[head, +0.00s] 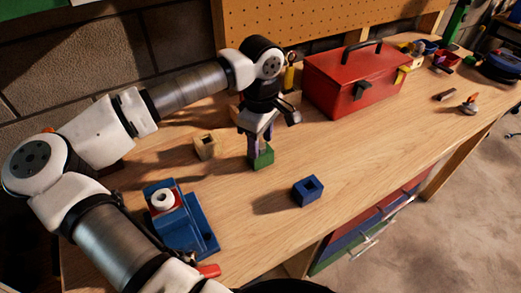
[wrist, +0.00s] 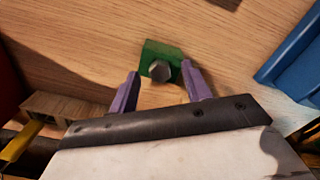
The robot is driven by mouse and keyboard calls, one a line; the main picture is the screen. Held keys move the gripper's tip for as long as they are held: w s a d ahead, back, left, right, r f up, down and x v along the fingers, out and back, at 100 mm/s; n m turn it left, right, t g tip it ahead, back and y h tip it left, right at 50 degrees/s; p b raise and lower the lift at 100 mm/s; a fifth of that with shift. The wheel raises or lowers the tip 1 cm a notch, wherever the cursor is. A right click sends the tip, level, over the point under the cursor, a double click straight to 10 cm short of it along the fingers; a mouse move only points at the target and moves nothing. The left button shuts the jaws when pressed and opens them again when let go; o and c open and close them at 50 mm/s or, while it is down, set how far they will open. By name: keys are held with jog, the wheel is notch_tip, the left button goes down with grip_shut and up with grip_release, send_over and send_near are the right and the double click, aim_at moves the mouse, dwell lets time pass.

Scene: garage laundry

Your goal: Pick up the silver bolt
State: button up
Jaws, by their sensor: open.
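The silver bolt (wrist: 160,71) shows in the wrist view as a dark grey hexagonal head at the green block (wrist: 157,52). In the head view the green block (head: 263,157) stands on the workbench, and my gripper hides the bolt. My gripper (wrist: 160,72) is open, with its two purple fingers apart on either side of the bolt head. In the head view my gripper (head: 259,146) points down at the green block. I cannot tell whether either finger touches the bolt or the block.
A wooden block (head: 206,149) with a hole stands left of the green block, and a blue block (head: 307,191) with a hole stands to the right and nearer. A blue vise (head: 200,226) is at the near left. A red toolbox (head: 340,88) stands behind.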

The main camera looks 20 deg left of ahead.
jog(key=shift+f, duration=0.15)
dwell(0.5)
grip_shut()
jog(key=shift+r, duration=0.2)
